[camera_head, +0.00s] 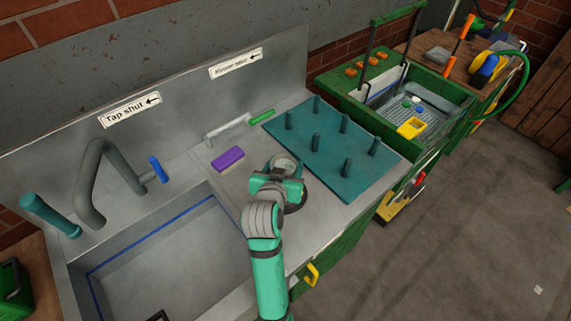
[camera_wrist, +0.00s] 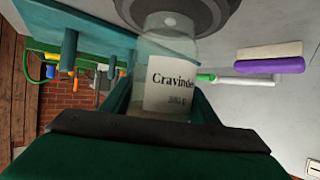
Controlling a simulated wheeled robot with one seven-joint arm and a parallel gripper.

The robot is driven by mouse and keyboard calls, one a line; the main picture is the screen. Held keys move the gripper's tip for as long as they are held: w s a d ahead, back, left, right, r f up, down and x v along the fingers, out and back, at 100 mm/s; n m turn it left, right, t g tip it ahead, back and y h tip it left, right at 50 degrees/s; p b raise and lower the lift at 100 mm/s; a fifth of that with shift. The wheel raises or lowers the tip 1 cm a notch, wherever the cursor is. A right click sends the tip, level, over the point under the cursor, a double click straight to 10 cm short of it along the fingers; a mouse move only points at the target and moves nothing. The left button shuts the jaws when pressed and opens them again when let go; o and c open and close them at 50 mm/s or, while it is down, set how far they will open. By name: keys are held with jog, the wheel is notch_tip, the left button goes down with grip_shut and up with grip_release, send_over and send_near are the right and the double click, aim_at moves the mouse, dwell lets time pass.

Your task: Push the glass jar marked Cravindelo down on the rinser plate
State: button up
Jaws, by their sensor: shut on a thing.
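My gripper (camera_head: 277,187) is shut on the glass jar, over the counter between the purple sponge brush and the teal peg rack. In the wrist view the clear jar (camera_wrist: 171,75) sits between the fingers, with a white label reading "Cravinde…" and "380 g". The label reads upright while the counter is at the top of that view, so the jar is upside down. Its narrow end meets a round dark grey piece, which looks like the rinser plate (camera_wrist: 180,12). I cannot tell whether they touch. In the head view, my gripper and arm hide most of the jar and plate.
The teal peg rack (camera_head: 328,160) stands close right of my gripper.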

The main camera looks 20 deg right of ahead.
aim_at(285, 155)
jog(key=shift+f, duration=0.75)
dwell(1.6)
jog(key=shift+r, duration=0.1)
dwell(0.9)
jog(key=shift+r, duration=3.5)
